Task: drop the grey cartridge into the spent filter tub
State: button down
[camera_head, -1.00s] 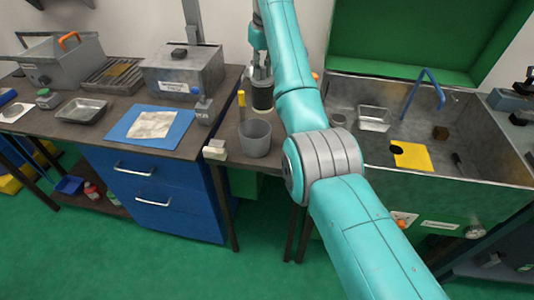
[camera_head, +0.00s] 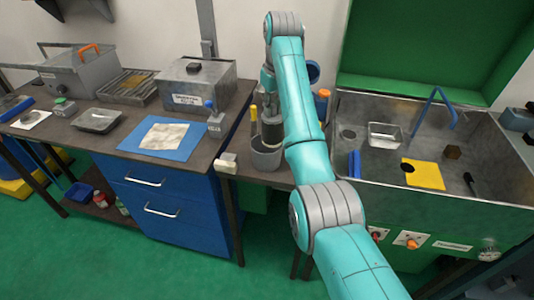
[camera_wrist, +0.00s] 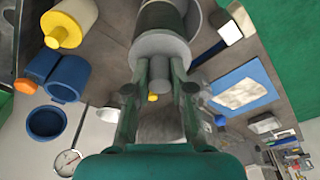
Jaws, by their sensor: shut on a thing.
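The grey cartridge (camera_head: 271,131), with a dark band, hangs upright from my gripper (camera_head: 268,98) in the head view. Its lower end is at the mouth of the grey tub (camera_head: 265,158) and overlaps the rim in the picture. I cannot tell exactly how far inside it is. In the wrist view my gripper (camera_wrist: 160,78) is shut on the stem of the cartridge (camera_wrist: 163,42). Part of the tub's rim (camera_wrist: 197,18) shows behind it there. My arm hides the area right of the tub in the head view.
A yellow-handled tool (camera_head: 253,112) stands just behind the tub, and a small white block (camera_head: 226,163) is left of it. A blue mat (camera_head: 160,138) with a cloth lies farther left. Blue and orange containers (camera_head: 322,98) stand behind my arm; a metal sink (camera_head: 470,205) is at right.

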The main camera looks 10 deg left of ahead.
jog(key=c, duration=0.9)
grip_release()
jog(key=shift+c, duration=0.2)
